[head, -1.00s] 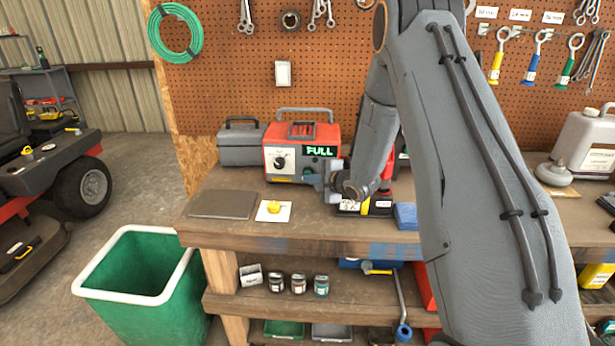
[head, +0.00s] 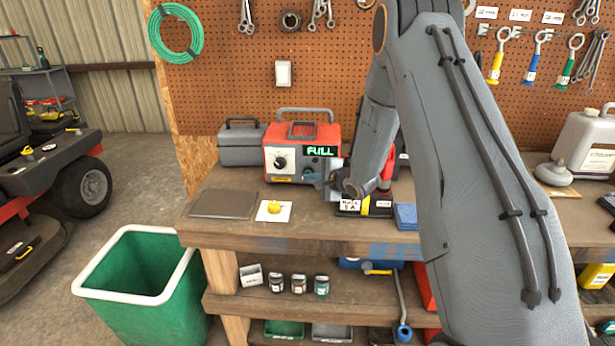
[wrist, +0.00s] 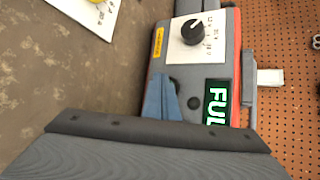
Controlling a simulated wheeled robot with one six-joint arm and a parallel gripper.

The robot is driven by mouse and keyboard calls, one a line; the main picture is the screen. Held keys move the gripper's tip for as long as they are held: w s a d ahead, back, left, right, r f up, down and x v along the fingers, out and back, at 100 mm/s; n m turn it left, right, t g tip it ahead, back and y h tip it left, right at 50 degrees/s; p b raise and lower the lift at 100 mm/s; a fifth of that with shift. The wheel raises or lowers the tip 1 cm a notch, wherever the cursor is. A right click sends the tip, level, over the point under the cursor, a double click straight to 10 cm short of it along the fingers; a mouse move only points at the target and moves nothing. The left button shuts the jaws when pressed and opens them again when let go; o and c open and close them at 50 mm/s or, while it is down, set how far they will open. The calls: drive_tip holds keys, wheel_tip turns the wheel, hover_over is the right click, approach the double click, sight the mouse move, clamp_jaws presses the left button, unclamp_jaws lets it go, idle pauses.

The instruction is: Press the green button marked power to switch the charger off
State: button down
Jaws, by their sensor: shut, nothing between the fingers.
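The charger (head: 333,133) is a red box with a grey front, a top handle and a dial, standing at the back of the workbench. Its display (head: 322,151) is lit and reads FULL in green; it also shows in the wrist view (wrist: 216,102). My gripper (head: 314,175) is shut and empty at the lower front of the charger, below the display. In the wrist view its bluish fingertips (wrist: 164,90) are close to the front panel beside a dark round spot; I cannot tell whether they touch. I cannot make out the green power button, which may be behind my fingers.
A grey toolbox (head: 241,145) stands left of the charger. A yellow object (head: 275,207) lies on a white card in front. A flat dark pad (head: 224,204) lies at the bench's left. A blue block (head: 405,216) and small labelled items stand under my arm. Pegboard closes the back.

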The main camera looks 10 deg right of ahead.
drive_tip(key=shift+w+d, duration=0.15)
drive_tip(key=shift+w, duration=0.05)
drive_tip(key=shift+s+p, duration=0.5)
drive_tip(key=shift+s, duration=0.35)
drive_tip(key=shift+s+a, duration=0.3)
drive_tip(key=shift+s+a+p, duration=0.3)
drive_tip(key=shift+s+p, duration=0.2)
drive_tip(key=shift+s, duration=0.45)
drive_tip(key=shift+s+a+p, duration=0.35)
drive_tip(key=shift+s+p, duration=0.15)
drive_tip(key=shift+s, duration=0.45)
drive_tip(key=shift+s+a+p, duration=0.3)
drive_tip(key=shift+s+p, duration=0.2)
drive_tip(key=shift+s, duration=0.45)
